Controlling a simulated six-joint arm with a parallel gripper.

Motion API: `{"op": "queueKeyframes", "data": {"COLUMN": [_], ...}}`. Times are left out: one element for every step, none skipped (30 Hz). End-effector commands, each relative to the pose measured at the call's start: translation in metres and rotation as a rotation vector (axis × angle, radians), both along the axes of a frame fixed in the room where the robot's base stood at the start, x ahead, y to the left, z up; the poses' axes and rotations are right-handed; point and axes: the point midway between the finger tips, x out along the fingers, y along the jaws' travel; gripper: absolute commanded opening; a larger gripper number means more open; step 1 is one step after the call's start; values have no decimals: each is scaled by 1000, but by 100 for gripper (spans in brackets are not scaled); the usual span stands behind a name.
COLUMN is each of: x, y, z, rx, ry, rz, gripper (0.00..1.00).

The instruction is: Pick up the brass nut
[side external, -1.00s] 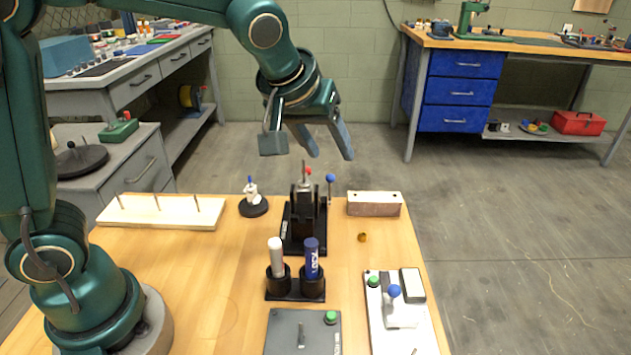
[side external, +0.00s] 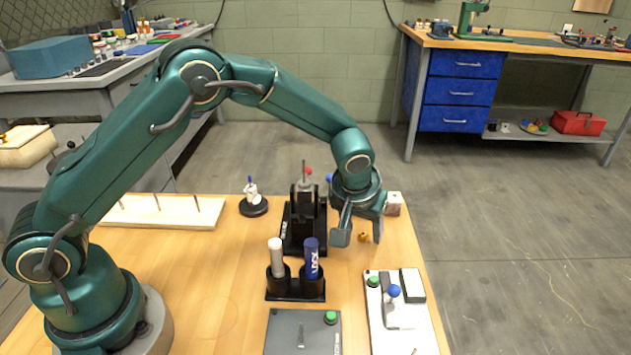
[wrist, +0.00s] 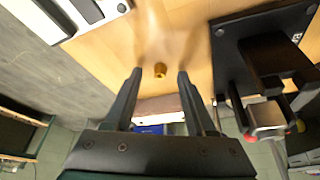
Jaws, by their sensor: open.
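The small brass nut (side external: 364,237) lies on the wooden table, right of the black lever fixture. In the wrist view the brass nut (wrist: 160,69) shows between and just beyond my fingertips. My gripper (side external: 360,238) points down over the nut, its fingers spread to either side of it. In the wrist view my gripper (wrist: 159,72) is open and empty, with clear gaps between each finger and the nut. I cannot tell the exact height of the fingertips above the table.
The black lever fixture (side external: 292,235) stands close left of my gripper. A block (side external: 393,204) is partly hidden behind my wrist. A holder with two cylinders (side external: 296,288) and a white panel with a blue knob (side external: 408,335) stand nearer the camera. Bare table (side external: 345,290) lies between them.

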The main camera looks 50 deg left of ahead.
Motion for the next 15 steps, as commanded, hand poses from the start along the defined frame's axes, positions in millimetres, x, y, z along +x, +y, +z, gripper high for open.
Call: {"op": "queueKeyframes", "data": {"x": [1, 1, 2, 2, 2, 2, 2, 2, 2, 2, 2, 2, 2, 2, 2], "y": [0, 1, 1, 1, 1, 1, 1, 1, 1, 1, 1, 1, 1, 1, 1], "z": [-3, -4, -4, -4, -4, -4, -4, -4, -4, -4, -4, -4, -4, -4, -4], "rx": [0, 0, -1, -1, -1, 0, 0, 0, -1, -1, -1, -1, -1, -1, -1], "ry": [0, 0, -1, -1, -1, -2, -2, -2, -1, -1, -1, -1, -1, -1, -1], "rz": [0, 0, 0, 0, 0, 0, 0, 0, 0, 0, 0, 0, 0, 0, 0], "gripper": [56, 56, 56, 56, 56, 56, 56, 56, 56, 52, 40, 25, 13, 2, 0]}}
